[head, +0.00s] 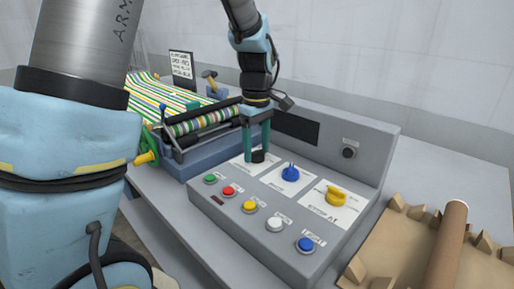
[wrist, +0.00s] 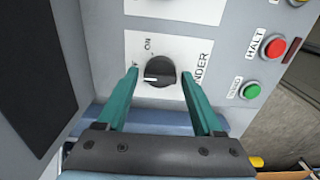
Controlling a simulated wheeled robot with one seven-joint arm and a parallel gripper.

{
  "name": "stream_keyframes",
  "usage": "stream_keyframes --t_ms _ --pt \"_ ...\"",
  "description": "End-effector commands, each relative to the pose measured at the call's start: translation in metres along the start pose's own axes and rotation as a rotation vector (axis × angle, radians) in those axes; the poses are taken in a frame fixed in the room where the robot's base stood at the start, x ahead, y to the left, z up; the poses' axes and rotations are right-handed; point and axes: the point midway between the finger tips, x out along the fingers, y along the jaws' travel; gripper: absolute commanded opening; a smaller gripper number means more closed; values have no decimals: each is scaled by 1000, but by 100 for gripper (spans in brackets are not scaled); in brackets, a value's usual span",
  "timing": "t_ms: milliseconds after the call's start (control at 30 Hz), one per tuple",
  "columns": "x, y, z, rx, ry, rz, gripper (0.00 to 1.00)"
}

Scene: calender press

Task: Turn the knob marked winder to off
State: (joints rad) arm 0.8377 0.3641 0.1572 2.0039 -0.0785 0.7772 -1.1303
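The winder knob is black and round (wrist: 160,74), on a white label plate (wrist: 178,40) whose visible letters read "NDER" and "ON". A second mark near my left fingertip is mostly hidden. The knob's white pointer line lies toward the left in the wrist view. My gripper (wrist: 158,73) is open, with one teal finger on each side of the knob and a visible gap on both sides. In the head view my gripper (head: 257,138) points down over the black knob (head: 258,156), which its fingers partly hide.
A blue knob (head: 290,173) and a yellow knob (head: 336,196) sit to the right on the same panel. Several coloured push buttons, including a red one (head: 229,191), line the front. A striped-cloth roller (head: 200,121) stands left and a cardboard tube (head: 446,245) lies right.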

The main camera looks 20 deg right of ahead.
Motion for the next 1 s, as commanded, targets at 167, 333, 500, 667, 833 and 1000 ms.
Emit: stream_keyframes --t_ms 167,333,500,667,833,1000 --pt "0 0 1 2 -1 -1 80" --pt "0 0 1 2 -1 -1 80" --pt "-13 1 1 2 0 2 80" --pt "-44 2 1 2 0 5 80" --pt "-76 1 0 3 1 3 80" --pt "-99 1 0 2 0 2 80"
